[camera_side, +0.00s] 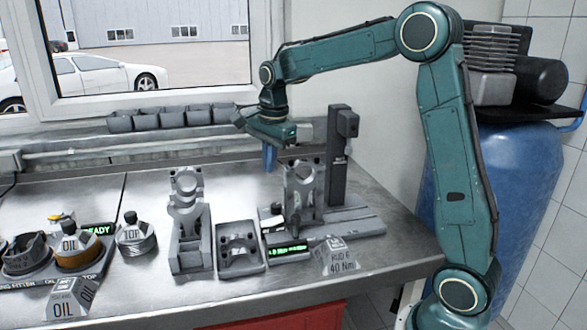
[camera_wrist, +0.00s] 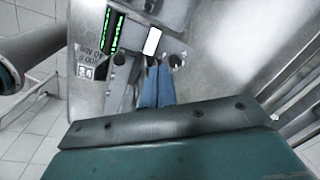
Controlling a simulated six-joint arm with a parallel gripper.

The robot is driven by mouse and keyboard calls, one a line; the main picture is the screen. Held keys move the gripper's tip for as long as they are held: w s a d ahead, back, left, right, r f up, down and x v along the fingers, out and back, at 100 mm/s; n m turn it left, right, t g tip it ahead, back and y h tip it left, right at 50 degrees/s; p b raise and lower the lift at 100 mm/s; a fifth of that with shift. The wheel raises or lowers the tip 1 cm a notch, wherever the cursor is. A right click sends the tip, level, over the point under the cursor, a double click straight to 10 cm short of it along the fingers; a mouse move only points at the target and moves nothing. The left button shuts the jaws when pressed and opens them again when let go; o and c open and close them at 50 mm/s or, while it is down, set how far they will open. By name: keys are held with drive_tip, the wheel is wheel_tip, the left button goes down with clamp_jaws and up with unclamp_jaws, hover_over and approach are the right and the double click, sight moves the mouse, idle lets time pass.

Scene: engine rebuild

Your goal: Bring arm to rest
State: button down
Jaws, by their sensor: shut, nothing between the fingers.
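My gripper (camera_side: 268,158) hangs from the green arm over the back of the metal bench in the side view, fingers pointing down. Its blue fingers are together with nothing between them. The fingers also show close together in the wrist view (camera_wrist: 157,87), above the bench. In the side view the gripper is behind and left of the grey upright fixture (camera_side: 302,190) with a connecting rod shape in it. No contact with any part shows.
A dark post (camera_side: 338,160) stands right of the fixture. A rod stand (camera_side: 188,220), a grey tray (camera_side: 238,262) and a tilted "ROD 6 40 Nm" card (camera_side: 336,257) are on the bench. Oil containers (camera_side: 78,248) stand at left. Several bins (camera_side: 172,117) line the window ledge.

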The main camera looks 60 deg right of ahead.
drive_tip(key=s+a+r+n+t, duration=0.1)
drive_tip(key=s+a+r+n, duration=0.3)
drive_tip(key=s, duration=0.3)
drive_tip(key=s+a+r+n+t, duration=0.1)
drive_tip(key=s+a+n, duration=0.2)
drive_tip(key=s+n, duration=0.35)
drive_tip(key=s+a+f+n+t, duration=0.1)
drive_tip(key=s+a+n, duration=0.1)
drive_tip(key=s+n, duration=0.2)
drive_tip(key=s+a+f+n+t, duration=0.1)
drive_tip(key=s+a+f+n, duration=0.1)
drive_tip(key=s+n, duration=0.3)
drive_tip(key=s, duration=0.4)
